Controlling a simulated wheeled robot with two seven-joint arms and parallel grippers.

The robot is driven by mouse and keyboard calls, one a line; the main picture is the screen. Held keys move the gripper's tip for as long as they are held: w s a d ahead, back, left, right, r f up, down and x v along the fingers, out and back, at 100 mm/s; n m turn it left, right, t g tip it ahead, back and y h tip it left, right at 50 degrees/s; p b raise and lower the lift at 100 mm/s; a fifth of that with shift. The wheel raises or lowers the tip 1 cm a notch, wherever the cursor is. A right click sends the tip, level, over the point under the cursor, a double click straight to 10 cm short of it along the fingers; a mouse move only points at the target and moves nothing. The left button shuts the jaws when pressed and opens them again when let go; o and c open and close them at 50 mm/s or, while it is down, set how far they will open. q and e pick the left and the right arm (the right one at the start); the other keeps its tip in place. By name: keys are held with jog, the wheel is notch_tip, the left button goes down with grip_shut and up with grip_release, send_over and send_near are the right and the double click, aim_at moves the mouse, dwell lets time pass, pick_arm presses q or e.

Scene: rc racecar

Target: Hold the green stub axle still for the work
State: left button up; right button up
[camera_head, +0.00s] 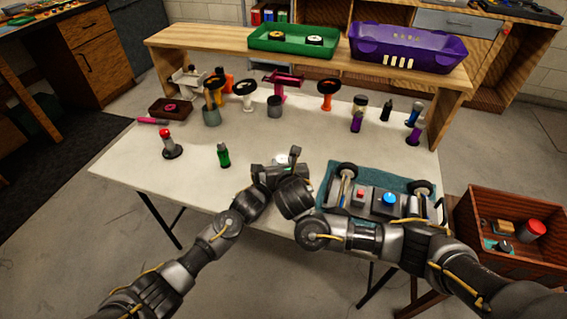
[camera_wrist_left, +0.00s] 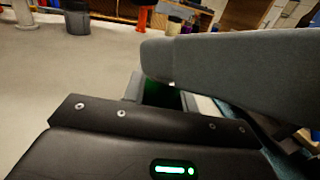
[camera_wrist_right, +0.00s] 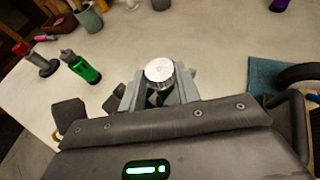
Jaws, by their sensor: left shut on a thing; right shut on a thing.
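My two grippers meet just above the front of the white table, left of the car chassis (camera_head: 368,207). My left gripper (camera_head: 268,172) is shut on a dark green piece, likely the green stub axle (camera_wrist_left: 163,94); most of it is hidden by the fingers. My right gripper (camera_head: 284,164) is shut on a silver, round-topped piece with a ridged edge (camera_wrist_right: 159,70), which stands up between its fingers. A dark part shows just under that cap. Whether the silver piece touches the green one cannot be told.
The chassis lies on a teal towel (camera_head: 335,172). A green bottle (camera_head: 223,156) and a red-topped stand (camera_head: 170,146) are to the left. Several holders and bottles line the back, under a shelf with a green tray (camera_head: 262,44) and purple tray (camera_head: 365,50). A brown crate (camera_head: 480,205) stands right.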

jog(key=shift+d, duration=0.1)
dwell(0.3)
jog(key=o, duration=1)
jog(key=shift+r, duration=0.15)
notch_tip(320, 180, up, 10)
jog(key=shift+f, duration=0.1)
